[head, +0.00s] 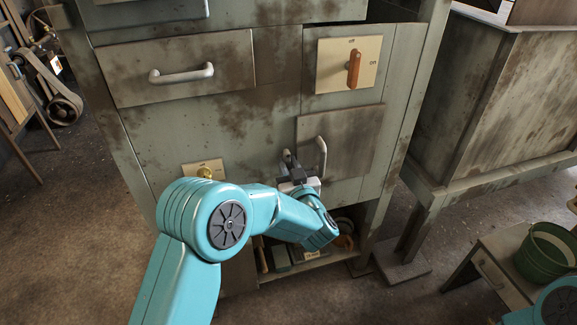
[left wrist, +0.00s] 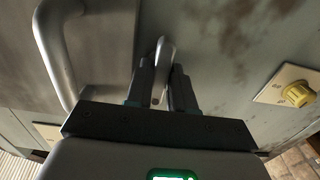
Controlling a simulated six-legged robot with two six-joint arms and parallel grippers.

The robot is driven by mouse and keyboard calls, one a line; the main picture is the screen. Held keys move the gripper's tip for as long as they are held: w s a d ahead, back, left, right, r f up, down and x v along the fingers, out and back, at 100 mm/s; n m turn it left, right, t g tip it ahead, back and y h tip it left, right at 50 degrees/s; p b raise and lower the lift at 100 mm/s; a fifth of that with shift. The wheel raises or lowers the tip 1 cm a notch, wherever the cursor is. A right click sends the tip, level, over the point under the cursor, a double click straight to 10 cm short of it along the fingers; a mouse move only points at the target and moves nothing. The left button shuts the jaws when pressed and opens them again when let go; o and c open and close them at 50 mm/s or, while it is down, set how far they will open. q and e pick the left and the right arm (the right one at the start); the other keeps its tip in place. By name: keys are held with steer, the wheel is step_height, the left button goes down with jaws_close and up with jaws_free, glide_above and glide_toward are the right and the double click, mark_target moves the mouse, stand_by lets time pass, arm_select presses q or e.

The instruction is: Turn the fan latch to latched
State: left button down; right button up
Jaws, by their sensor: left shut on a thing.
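A small grey lever (head: 286,156), which appears to be the fan latch, sits at the left edge of a stained square door (head: 350,130) on the green cabinet. My left gripper (head: 291,168) is at this lever, just left of the door's upright handle. In the left wrist view, the two dark fingers of my left gripper (left wrist: 166,88) are closed around the grey lever (left wrist: 164,60). The base of the lever is partly hidden, and no latched mark is readable. My right gripper is not in view.
The grey door handle (head: 321,157) stands close beside the left gripper. An orange rotary switch (head: 353,68) is above, on an on/off plate. A yellow knob (head: 205,172) is to the left, above my arm. An open shelf with several items (head: 312,254) lies below.

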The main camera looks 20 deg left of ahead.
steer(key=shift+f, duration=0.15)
arm_select(q)
steer(key=shift+f+n+b, duration=0.2)
steer(key=shift+n+b, duration=0.6)
steer(key=shift+b, duration=0.2)
steer(key=n+b, duration=0.7)
steer(key=b, duration=0.2)
steer(key=shift+f+n, duration=0.15)
steer(key=shift+n, duration=0.25)
steer(key=n+b, duration=0.4)
steer(key=shift+n+b, duration=0.3)
steer(key=n+b, duration=0.2)
steer(key=shift+n, duration=0.4)
steer(key=shift+r+n+b, duration=0.2)
steer(key=shift+n+b, duration=0.5)
steer(key=shift+b, duration=0.1)
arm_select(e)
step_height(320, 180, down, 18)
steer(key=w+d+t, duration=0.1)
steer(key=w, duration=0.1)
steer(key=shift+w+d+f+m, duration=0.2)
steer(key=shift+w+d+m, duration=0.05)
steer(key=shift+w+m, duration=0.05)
arm_select(q)
steer(key=c, duration=1.3)
jaws_free()
steer(key=shift+r, duration=0.1)
steer(key=shift+c, duration=0.2)
